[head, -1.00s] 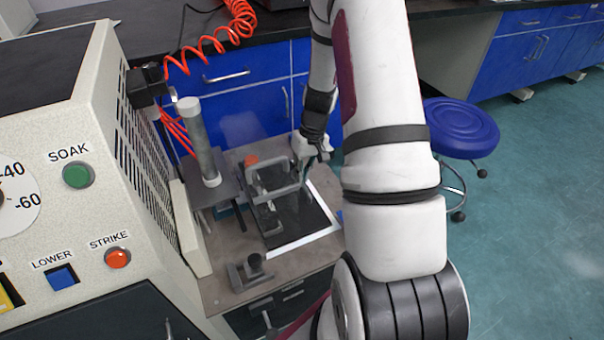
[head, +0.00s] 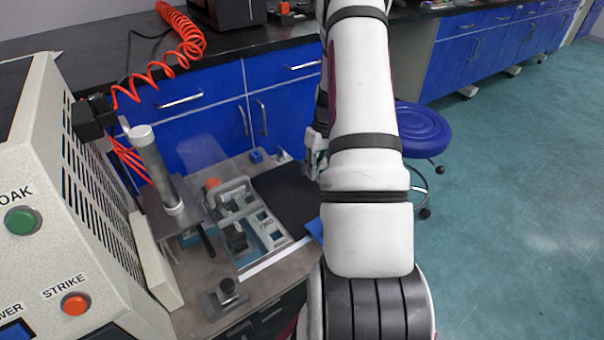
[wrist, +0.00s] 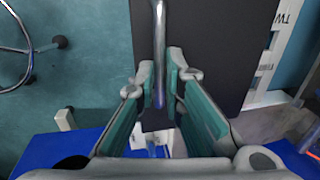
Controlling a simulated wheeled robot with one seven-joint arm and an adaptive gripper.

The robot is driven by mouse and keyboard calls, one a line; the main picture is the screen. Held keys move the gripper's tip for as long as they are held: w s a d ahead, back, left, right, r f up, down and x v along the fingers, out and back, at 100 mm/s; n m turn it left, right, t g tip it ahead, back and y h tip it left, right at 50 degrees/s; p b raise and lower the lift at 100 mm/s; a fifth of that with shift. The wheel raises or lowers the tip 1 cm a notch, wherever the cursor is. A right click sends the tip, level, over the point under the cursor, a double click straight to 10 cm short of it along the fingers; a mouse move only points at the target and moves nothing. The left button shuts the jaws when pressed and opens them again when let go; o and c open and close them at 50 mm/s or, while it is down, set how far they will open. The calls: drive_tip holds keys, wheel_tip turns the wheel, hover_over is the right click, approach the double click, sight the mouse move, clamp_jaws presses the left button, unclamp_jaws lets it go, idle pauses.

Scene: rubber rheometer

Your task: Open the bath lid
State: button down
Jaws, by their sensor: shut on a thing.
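The bath lid (head: 287,198) is a dark flat panel right of the bath opening in the head view. It also fills the upper middle of the wrist view (wrist: 215,50). My gripper (wrist: 160,88) is shut on the lid's handle (wrist: 159,40), a metal bar that runs between the two teal-padded fingers. In the head view my gripper (head: 314,165) is at the lid's right side, partly hidden behind my arm. The bath (head: 247,272) has a pale rim, and part of its blue interior and a white lettered panel (head: 266,226) show left of the lid.
A grey frame with a bar handle (head: 230,190) stands left of the lid. A vertical cylinder (head: 155,165) and the cream machine housing (head: 95,210) are further left. Blue drawers (head: 210,105) stand behind, and a blue stool (head: 423,130) is to the right.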

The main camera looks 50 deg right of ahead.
drive_tip(key=shift+d, duration=0.2)
drive_tip(key=c, duration=1.7)
unclamp_jaws()
drive_tip(key=shift+r, duration=0.1)
drive_tip(key=r, duration=0.4)
drive_tip(key=d+r, duration=0.1)
drive_tip(key=r, duration=0.2)
drive_tip(key=d+r, duration=0.1)
drive_tip(key=r, duration=0.3)
drive_tip(key=shift+s+d+r, duration=0.15)
drive_tip(key=shift+s+r, duration=0.15)
drive_tip(key=shift+s, duration=0.1)
